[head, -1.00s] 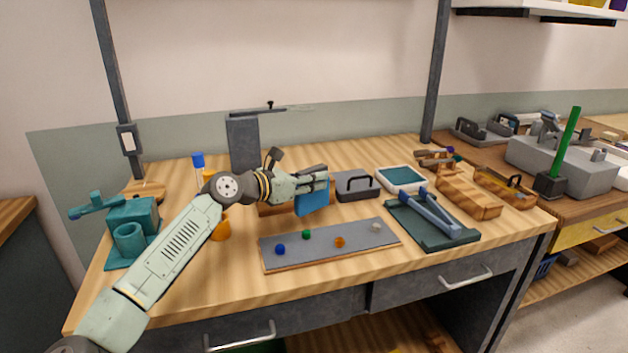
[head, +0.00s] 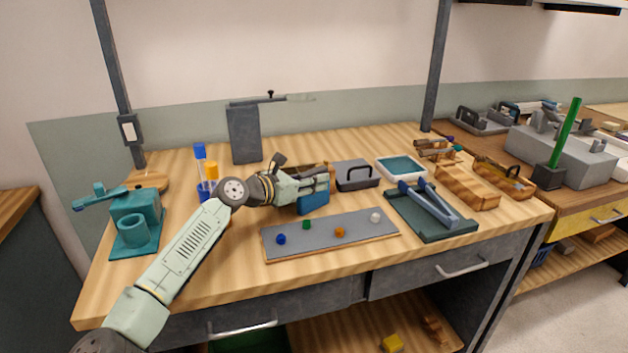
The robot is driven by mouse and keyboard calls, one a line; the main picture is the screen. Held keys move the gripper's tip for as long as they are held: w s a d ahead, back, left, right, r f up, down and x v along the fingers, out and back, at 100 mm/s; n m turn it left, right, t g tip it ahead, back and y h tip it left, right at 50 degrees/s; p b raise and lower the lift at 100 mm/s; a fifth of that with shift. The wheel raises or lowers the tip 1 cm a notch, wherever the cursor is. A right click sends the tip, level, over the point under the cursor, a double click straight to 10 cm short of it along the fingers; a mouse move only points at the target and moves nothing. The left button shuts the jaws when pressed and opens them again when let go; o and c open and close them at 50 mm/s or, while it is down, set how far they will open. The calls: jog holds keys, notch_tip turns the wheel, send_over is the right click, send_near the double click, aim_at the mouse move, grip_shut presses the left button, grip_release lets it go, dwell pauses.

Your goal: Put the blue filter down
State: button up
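The blue filter (head: 313,203) is a flat blue plate hanging upright from the fingers of my gripper (head: 318,187). The gripper is shut on the filter's upper part and hides its top edge. The filter is just behind the grey board with coloured knobs (head: 350,232), in front of a wooden holder (head: 318,168) that my gripper partly hides. Whether the filter's lower edge touches the table I cannot tell.
A grey box with a handle (head: 357,174) stands close right of my gripper. A teal tray with a blue tool (head: 432,213) lies farther right. Blue and orange tubes (head: 205,173) stand behind my arm, and a teal stand (head: 136,222) is at the left. The front table strip is clear.

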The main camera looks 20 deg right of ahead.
jog(key=shift+o, duration=0.4)
jog(key=shift+r, duration=0.1)
jog(key=shift+r+p, duration=0.2)
jog(key=shift+p, duration=0.1)
jog(key=b+v, duration=0.4)
jog(key=v, duration=0.8)
